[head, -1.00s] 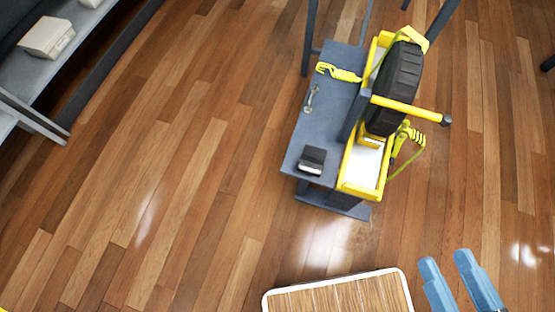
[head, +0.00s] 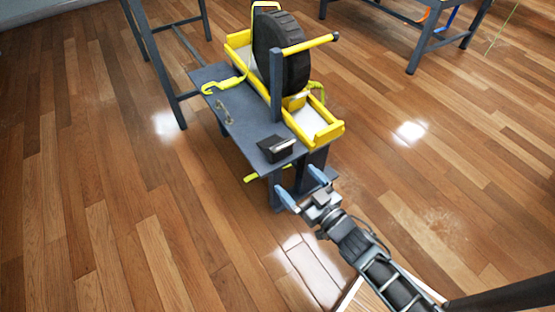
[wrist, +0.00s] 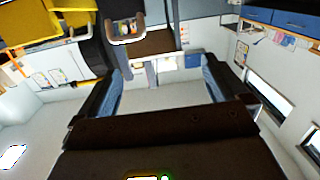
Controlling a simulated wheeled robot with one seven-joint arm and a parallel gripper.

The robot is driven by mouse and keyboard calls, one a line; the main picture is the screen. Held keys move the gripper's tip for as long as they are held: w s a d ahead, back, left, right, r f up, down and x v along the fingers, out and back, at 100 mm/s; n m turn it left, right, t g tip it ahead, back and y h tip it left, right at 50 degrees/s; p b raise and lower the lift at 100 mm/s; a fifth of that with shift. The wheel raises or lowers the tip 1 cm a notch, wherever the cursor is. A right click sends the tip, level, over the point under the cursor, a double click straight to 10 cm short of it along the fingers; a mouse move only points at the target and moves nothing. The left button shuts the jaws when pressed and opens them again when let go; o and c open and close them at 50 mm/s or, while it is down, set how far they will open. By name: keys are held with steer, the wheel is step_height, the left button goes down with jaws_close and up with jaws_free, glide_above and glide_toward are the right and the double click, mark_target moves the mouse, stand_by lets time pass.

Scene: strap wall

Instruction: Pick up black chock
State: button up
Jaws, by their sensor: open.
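The black chock (head: 276,149) is a small dark block with a lighter sloped face. It sits on the near end of the grey bench top (head: 243,118) in the head view. My gripper (head: 302,184) is open and empty, with its two blue fingers spread. In the picture it is just below and right of the chock, apart from it, in front of the bench's near end. In the wrist view, the blue fingers of my gripper (wrist: 162,88) are apart with nothing between them. I cannot surely tell the chock in that view.
A black tyre (head: 281,52) stands in a yellow-framed tray (head: 318,132) along the bench's right side, with a yellow bar (head: 308,45) sticking out. A yellow strap (head: 224,86) and a small metal tool (head: 224,110) lie on the bench. Wooden floor around is clear.

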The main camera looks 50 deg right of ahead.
mark_target(283, 151)
steer(key=shift+m+h, duration=0.4)
steer(key=shift+h, duration=0.1)
steer(key=w+d+f+b, duration=0.1)
steer(key=w+d+f, duration=0.1)
steer(key=w, duration=0.1)
steer(key=w+d+f+b, duration=0.1)
steer(key=w+d+f, duration=0.1)
steer(key=w+d, duration=0.1)
steer(key=w+d+f+b, duration=0.2)
steer(key=w+d, duration=0.1)
steer(key=w, duration=0.1)
steer(key=shift+w+d+f, duration=0.1)
steer(key=shift+w+f, duration=0.1)
steer(key=shift+f, duration=0.2)
steer(key=b+x, duration=0.2)
steer(key=x, duration=0.4)
steer(key=shift+d+r, duration=0.15)
steer(key=shift+c, duration=0.3)
